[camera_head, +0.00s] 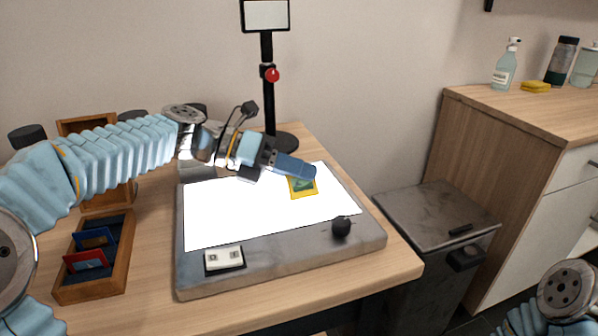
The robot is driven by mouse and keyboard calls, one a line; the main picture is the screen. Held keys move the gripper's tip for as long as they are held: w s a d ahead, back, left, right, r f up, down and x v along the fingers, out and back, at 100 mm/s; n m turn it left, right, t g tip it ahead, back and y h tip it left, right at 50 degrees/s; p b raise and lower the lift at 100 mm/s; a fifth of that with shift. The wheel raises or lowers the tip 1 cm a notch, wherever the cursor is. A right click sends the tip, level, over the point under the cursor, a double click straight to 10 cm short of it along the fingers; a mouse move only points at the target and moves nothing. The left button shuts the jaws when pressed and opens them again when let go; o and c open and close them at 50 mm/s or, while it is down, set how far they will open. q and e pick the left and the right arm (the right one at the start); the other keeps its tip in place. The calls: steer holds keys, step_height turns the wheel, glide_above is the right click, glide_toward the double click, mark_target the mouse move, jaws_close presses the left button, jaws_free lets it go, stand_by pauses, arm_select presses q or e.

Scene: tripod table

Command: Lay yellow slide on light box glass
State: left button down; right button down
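The yellow slide (303,190) has a yellow frame with a dark green picture. It is at the upper right of the bright white light box glass (265,215). My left gripper (308,173) reaches in from the left over the glass, and its fingertips are at the slide's upper edge, covering part of it. I cannot tell whether the fingers hold the slide, or whether the slide lies flat or is slightly above the glass. My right gripper is out of view; only part of my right arm shows at the lower right.
A wooden slide box (121,273) with a blue slide (95,238) and a red slide (86,260) stands left of the light box. A black knob (341,228) and white switch panel (224,258) are on its front. A black stand (267,95) rises behind. A grey bin (430,215) stands right.

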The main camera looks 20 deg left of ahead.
arm_select(q)
steer(key=c, duration=1.2)
jaws_free()
steer(key=shift+c, duration=0.2)
steer(key=shift+r, duration=0.3)
step_height(320, 180, up, 3)
steer(key=shift+r+p, duration=0.1)
steer(key=shift+p, duration=0.55)
steer(key=s+d+r, duration=0.2)
steer(key=s+r, duration=0.2)
steer(key=s, duration=0.2)
steer(key=s+d+r+p, duration=0.1)
steer(key=s+d+r, duration=0.1)
steer(key=s+r, duration=0.3)
steer(key=shift+s, duration=1.25)
